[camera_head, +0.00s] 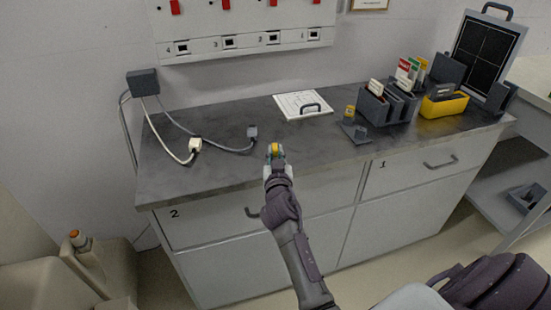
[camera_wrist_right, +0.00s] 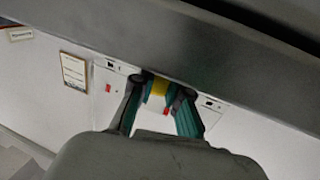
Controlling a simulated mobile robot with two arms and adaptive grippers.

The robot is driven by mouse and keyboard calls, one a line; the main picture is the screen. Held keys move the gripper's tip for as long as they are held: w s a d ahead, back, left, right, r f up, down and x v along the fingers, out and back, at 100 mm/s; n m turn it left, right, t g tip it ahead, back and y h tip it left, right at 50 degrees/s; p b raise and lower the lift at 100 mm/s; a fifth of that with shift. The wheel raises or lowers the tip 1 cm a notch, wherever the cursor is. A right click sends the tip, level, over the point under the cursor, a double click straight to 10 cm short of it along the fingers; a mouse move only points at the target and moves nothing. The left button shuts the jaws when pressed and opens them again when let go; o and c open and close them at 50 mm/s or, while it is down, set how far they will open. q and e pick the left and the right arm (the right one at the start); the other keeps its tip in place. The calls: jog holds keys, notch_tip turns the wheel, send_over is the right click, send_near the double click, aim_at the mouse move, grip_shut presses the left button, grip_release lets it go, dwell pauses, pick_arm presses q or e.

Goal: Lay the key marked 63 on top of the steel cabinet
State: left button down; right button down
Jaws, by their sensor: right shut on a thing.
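My right gripper (camera_head: 275,153) is at the front edge of the dark top (camera_head: 230,130) of the grey drawer cabinet (camera_head: 200,222). It is shut on a small yellow thing (camera_head: 275,149), perhaps the key's tag. The yellow thing also shows between the fingers in the right wrist view (camera_wrist_right: 158,88). No number can be read on it, and the key's metal part cannot be made out. I cannot tell whether it touches the top. My left gripper is not in view.
The top's front left is clear.

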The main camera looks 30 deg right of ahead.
jog(key=shift+f, duration=0.6)
jog(key=shift+f+b, duration=0.3)
jog(key=shift+b, duration=0.15)
jog(key=c, duration=1.2)
grip_release()
jog(key=shift+o, duration=0.2)
jog(key=shift+r, duration=0.15)
